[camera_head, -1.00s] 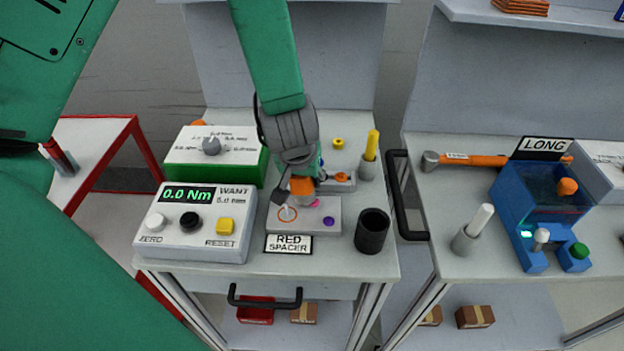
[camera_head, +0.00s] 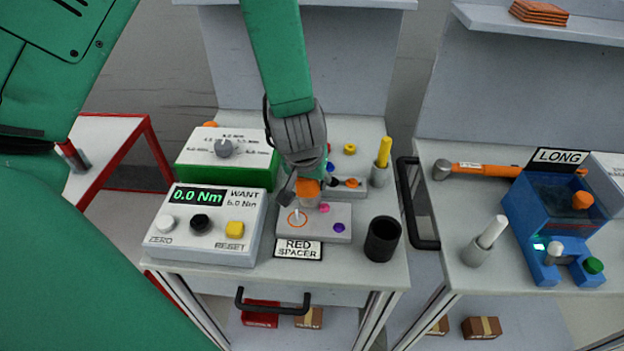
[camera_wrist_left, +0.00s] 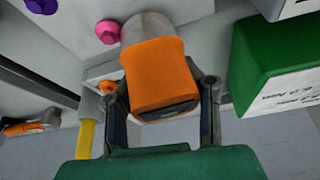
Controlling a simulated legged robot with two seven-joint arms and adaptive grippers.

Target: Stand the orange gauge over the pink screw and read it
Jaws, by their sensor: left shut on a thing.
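My left gripper (camera_head: 305,188) is shut on the orange gauge (camera_head: 309,190), just above or at the back of the grey block (camera_head: 318,236). In the left wrist view the gauge (camera_wrist_left: 155,75) sits between the two fingers (camera_wrist_left: 162,100), its grey metal end towards the block. The pink screw (camera_head: 324,208) shows just right of the gauge. In the wrist view the pink screw (camera_wrist_left: 107,31) is beside the metal end, not under it; I cannot tell whether they touch. The gauge's display (camera_wrist_left: 168,110) is too oblique to read. My right gripper is not in view.
A black cup (camera_head: 382,239) and a yellow-handled tool (camera_head: 383,152) stand right.

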